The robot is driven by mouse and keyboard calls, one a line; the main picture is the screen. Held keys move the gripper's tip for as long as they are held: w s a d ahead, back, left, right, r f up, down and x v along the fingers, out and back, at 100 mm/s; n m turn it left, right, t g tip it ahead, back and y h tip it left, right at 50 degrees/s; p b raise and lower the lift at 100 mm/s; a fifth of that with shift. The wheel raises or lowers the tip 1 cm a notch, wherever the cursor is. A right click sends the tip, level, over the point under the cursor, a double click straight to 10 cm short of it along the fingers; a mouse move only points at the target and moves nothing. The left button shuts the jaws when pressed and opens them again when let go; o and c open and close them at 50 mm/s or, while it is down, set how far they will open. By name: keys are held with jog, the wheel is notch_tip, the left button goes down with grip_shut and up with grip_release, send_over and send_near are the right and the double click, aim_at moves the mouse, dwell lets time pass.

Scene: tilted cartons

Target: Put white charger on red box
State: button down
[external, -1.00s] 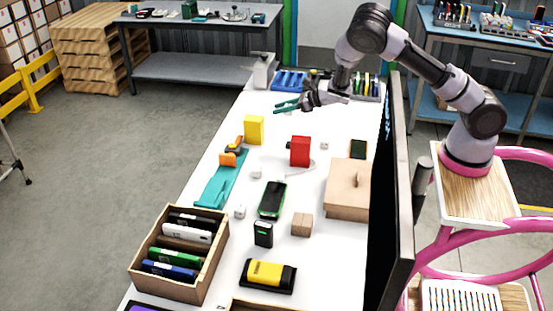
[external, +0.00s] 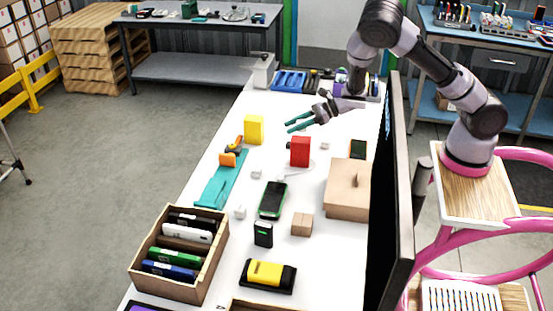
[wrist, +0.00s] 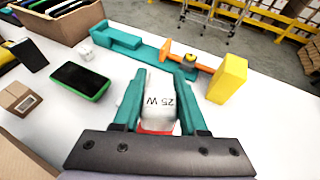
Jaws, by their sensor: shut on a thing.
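In the external view my gripper (external: 296,124) is just above and behind the red box (external: 300,152), and the charger cannot be made out against the white table. The red box stands upright on the table. A strip of red (wrist: 158,132) shows below the charger in the wrist view; most of what is there is hidden by the charger and gripper.
A yellow box (external: 254,130) and a teal holder (external: 221,182) with an orange tool stand to the left. A phone (external: 272,199), small white cubes (external: 240,212), a cardboard block (external: 302,224) and a lidded box (external: 348,190) lie nearer. A dark monitor (external: 392,190) edges the right side.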

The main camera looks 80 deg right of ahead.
aim_at(293, 140)
jog(key=shift+f, duration=1.7)
jog(key=shift+f, duration=0.15)
jog(key=shift+c, duration=2.2)
grip_release()
